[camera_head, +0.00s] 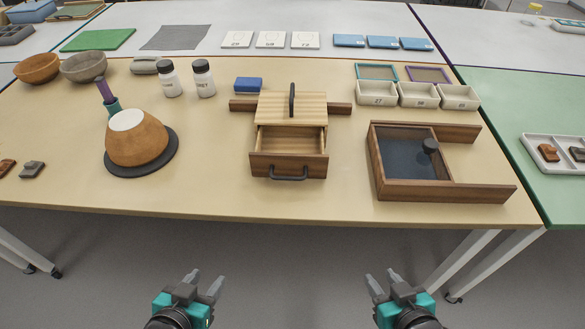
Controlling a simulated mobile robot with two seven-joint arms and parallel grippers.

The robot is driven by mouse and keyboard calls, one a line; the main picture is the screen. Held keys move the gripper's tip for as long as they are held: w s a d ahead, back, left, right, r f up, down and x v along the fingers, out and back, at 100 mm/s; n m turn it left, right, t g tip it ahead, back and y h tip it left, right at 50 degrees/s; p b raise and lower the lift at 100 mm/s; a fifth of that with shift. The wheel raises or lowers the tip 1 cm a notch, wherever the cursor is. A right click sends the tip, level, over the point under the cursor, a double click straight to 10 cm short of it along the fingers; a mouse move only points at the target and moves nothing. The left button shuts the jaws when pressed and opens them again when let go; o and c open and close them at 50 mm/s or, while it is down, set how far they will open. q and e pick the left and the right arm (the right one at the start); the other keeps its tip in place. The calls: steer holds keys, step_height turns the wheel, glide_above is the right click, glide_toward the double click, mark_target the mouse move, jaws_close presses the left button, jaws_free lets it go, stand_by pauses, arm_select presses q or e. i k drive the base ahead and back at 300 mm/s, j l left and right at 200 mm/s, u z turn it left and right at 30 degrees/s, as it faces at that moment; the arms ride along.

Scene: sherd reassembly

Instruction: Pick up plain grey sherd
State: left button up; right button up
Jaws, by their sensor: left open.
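A small grey sherd (32,169) lies on the wooden table at the far left, beside a reddish-brown sherd (6,167). Another dark grey piece (578,153) lies in the pale tray at the right edge, partly cut off by the frame. I cannot tell from here which grey piece is plain. My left gripper (204,280) is open and empty, in front of the table's near edge, well away from the left grey sherd. My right gripper (384,279) is also open and empty, in front of the table.
A brown pot (136,140) stands on a dark round base (171,158), right of the left sherds. A wooden box with an open drawer (289,165) and a walled wooden tray (445,192) stand near the front. Bare tabletop (70,180) lies between the sherds and the pot.

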mark_target(32, 169)
steer(key=u, duration=1.7)
